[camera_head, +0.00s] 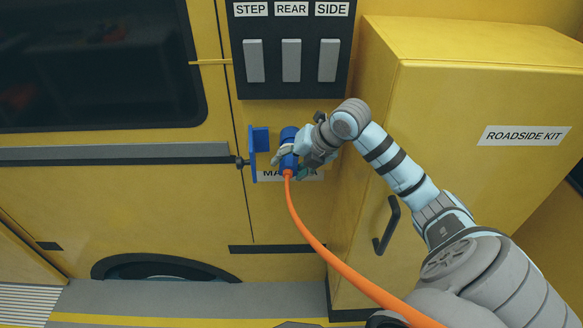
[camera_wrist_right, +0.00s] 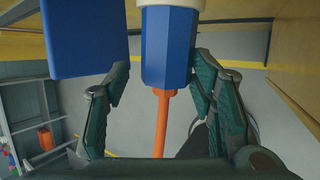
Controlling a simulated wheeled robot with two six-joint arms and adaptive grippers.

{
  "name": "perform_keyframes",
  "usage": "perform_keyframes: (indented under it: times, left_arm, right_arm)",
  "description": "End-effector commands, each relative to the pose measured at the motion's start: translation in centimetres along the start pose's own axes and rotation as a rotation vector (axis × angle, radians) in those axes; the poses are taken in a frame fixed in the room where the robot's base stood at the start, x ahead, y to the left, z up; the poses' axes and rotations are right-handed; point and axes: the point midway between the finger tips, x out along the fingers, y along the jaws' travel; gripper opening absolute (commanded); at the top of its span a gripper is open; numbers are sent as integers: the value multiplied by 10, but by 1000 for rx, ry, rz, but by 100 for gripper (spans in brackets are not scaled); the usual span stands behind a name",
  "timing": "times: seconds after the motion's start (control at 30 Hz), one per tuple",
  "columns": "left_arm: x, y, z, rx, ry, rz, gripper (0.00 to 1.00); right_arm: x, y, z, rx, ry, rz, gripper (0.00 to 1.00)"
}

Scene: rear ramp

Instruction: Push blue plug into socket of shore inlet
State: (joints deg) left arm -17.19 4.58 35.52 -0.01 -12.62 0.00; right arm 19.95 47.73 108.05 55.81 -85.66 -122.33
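The blue plug (camera_head: 289,136) is at the yellow wall, with an orange cable (camera_head: 318,240) hanging from its lower end. In the right wrist view the plug (camera_wrist_right: 168,48) is upright between the fingers, with a pale band at its top. My right gripper (camera_head: 290,160) is around the plug's lower part; its fingers are spread, with a gap at the left finger and the right finger close to the plug. A blue flap (camera_head: 260,139), apparently the shore inlet's cover, stands out left of the plug. The socket is hidden, so I cannot tell how deep the plug sits. My left gripper is out of view.
A black panel (camera_head: 291,88) with three grey switches is above. A yellow roadside kit cabinet (camera_head: 470,110) juts out at right, with a black handle (camera_head: 386,226). A partly covered label (camera_head: 308,175) is below the plug. The wall below left is fairly clear.

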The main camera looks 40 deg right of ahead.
Motion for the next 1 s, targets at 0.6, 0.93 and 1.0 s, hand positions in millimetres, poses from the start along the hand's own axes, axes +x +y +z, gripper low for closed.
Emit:
perform_keyframes:
  times: [0.6,0.93,1.0]
  left_arm:
    - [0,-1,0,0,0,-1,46]
    - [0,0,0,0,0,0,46]
    - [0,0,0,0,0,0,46]
  right_arm:
    - [-43,-2,-2,-2,-8,-12,61]
    - [-85,4,-8,-3,-8,-7,61]
    - [-87,5,-8,-3,-6,-6,61]
